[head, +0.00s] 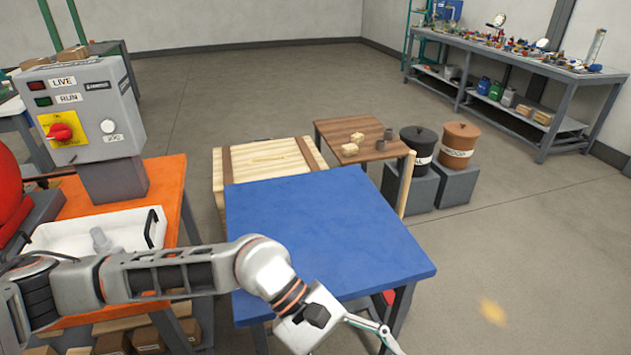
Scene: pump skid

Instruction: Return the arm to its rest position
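My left arm reaches in from the left edge, across the lower part of the head view. Its wrist is over the near edge of the blue-topped table (320,220). My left gripper (385,338) points down and to the right, by the table's near right side. Its fingers are thin and partly cut off by the bottom edge, so I cannot tell whether they are open or shut. I see nothing held in the part that shows. My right arm and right gripper are not in view.
A grey control box (85,110) with a red knob stands on the orange bench (168,190) at left, by a white tray (75,232). Behind the blue table are a pale wooden crate (265,160), a brown table (345,130) and two lidded bins (459,146). Floor at right is clear.

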